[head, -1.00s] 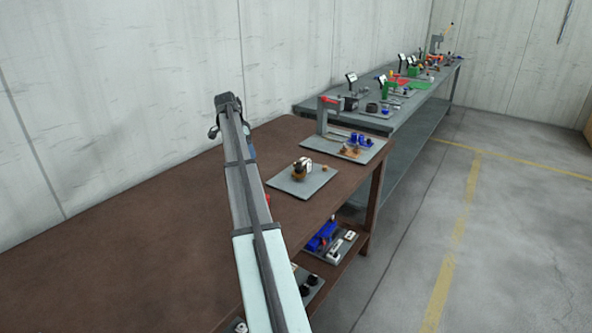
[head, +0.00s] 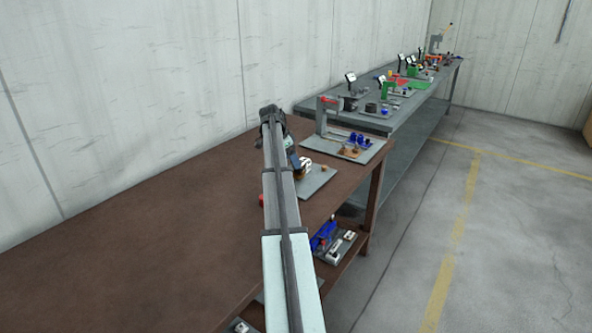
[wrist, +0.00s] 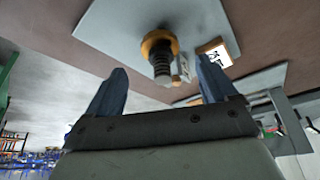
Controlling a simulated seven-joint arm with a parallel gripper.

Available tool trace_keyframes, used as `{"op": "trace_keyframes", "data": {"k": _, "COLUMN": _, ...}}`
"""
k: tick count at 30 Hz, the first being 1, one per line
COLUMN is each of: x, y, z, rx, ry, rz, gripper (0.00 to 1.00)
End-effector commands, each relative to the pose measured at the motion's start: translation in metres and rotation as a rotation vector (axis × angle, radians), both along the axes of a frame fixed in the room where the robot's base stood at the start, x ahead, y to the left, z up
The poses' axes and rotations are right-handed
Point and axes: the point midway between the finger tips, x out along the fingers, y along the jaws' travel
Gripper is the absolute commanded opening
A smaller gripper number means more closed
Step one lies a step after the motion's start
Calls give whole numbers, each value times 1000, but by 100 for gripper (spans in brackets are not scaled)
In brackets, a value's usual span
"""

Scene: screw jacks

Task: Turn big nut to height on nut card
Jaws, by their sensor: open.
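In the wrist view, a dark threaded screw (wrist: 163,66) stands on a grey plate (wrist: 110,28), with a brass-coloured round part (wrist: 158,42) around it, which looks like the big nut. A small white card (wrist: 217,52) with black marks is beside it; its reading is too small to make out. My gripper (wrist: 160,67) is open, its two blue-grey fingers on either side of the screw in the picture, apart from it. In the head view, my gripper (head: 272,113) is at the far end of my arm, which partly hides the plate (head: 318,180).
Another plate (head: 372,154) with a red-topped stand (head: 327,112) and blue parts (head: 356,139) is behind on the brown table (head: 140,240). A grey bench with several fixtures runs farther back. The brown table's left side is clear.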

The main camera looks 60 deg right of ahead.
Motion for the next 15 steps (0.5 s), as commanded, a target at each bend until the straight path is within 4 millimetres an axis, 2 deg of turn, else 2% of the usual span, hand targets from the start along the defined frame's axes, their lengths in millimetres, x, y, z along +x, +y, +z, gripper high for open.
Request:
{"op": "trace_keyframes", "data": {"k": 1, "x": -3, "y": -3, "z": -10, "rx": 2, "ry": 2, "rz": -1, "gripper": 86}}
{"op": "trace_keyframes", "data": {"k": 6, "x": -7, "y": -12, "z": -33, "rx": 2, "ry": 1, "rz": -1, "gripper": 86}}
{"op": "trace_keyframes", "data": {"k": 15, "x": -11, "y": -19, "z": -55, "rx": 1, "ry": -1, "rz": 0, "gripper": 86}}
